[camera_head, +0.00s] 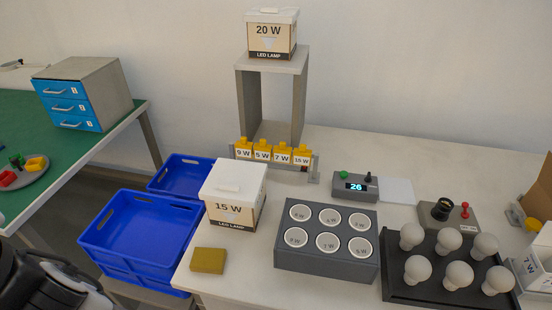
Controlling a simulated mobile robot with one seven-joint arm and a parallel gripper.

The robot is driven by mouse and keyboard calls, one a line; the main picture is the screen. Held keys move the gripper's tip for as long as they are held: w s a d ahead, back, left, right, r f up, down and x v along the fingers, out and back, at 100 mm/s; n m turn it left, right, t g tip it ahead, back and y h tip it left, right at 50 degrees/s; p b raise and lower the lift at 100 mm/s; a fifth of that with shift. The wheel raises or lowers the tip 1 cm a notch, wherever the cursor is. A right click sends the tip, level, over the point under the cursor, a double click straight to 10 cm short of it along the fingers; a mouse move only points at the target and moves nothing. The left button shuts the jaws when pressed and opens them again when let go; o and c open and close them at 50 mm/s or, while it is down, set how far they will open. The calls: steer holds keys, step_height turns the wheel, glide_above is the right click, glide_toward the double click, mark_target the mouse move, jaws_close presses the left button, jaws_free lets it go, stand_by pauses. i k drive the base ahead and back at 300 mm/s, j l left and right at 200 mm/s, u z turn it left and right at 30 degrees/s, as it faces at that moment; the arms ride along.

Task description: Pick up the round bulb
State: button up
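Several white bulbs with rounded heads stand in a black tray (447,298) at the front right of the table. They form a back row, with a left bulb (411,236), a middle bulb (449,238) and a right bulb (484,245), and a front row, with a left bulb (417,269), a middle bulb (458,275) and a right bulb (497,280). They look much alike from here, and I cannot tell one as the round bulb. Dark and grey parts of my own arm show at the lower left, far from the tray. My gripper's fingers do not show.
Left of the tray is a grey block (327,262) with round labelled sockets. Behind are a switch box (450,217) and a display box (354,187) reading 26. A 15 W carton (234,195), yellow sponge (208,260) and blue crates (140,235) lie left.

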mark_target(459, 274)
steer(key=z, duration=1.35)
